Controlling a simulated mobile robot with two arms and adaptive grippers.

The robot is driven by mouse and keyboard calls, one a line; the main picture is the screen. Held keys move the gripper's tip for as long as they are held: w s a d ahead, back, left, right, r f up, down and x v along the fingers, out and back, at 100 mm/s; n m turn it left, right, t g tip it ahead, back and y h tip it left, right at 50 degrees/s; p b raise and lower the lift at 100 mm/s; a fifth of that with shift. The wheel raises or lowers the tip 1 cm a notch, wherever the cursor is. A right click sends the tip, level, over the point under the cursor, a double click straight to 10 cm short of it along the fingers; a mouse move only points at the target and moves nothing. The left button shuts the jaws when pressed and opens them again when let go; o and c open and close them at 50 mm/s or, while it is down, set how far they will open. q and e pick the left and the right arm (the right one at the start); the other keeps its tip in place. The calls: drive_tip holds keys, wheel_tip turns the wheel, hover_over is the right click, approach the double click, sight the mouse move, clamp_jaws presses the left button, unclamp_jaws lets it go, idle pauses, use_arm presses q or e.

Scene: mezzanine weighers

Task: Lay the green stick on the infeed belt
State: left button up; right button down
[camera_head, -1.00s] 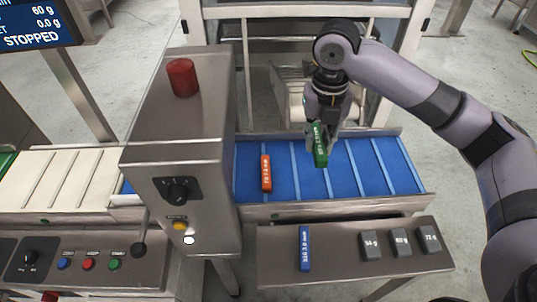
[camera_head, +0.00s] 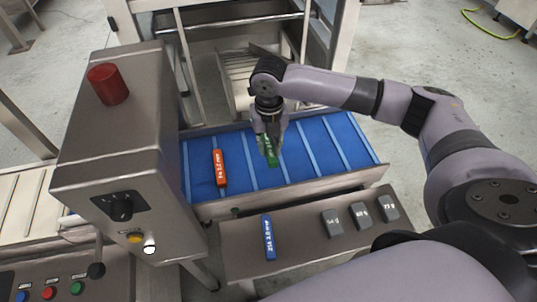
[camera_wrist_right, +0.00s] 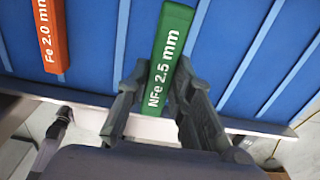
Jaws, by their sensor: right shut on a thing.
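The green stick (camera_head: 271,152), marked "NFe 2.5 mm" in the wrist view (camera_wrist_right: 167,55), is held in my right gripper (camera_head: 268,147). The gripper is shut on its near end, and the fingers stand on both sides of it in the wrist view (camera_wrist_right: 155,92). The stick is over the blue infeed belt (camera_head: 319,151), right of an orange stick (camera_head: 219,168) that lies on the belt. I cannot tell whether the green stick touches the belt. The fingers hide part of it in the head view. My left gripper is not in view.
A steel cabinet (camera_head: 127,150) with a red beacon (camera_head: 108,84) stands at the belt's left end. A steel shelf (camera_head: 301,244) in front bears a blue stick (camera_head: 268,238) and several grey blocks (camera_head: 360,212). The belt right of the green stick is clear.

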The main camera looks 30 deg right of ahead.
sight(269, 156)
drive_tip(key=shift+f, duration=2.35)
drive_tip(key=shift+f, duration=0.1)
drive_tip(key=c, duration=1.4)
unclamp_jaws()
wheel_tip(269, 156, up, 12)
drive_tip(key=shift+r, duration=0.15)
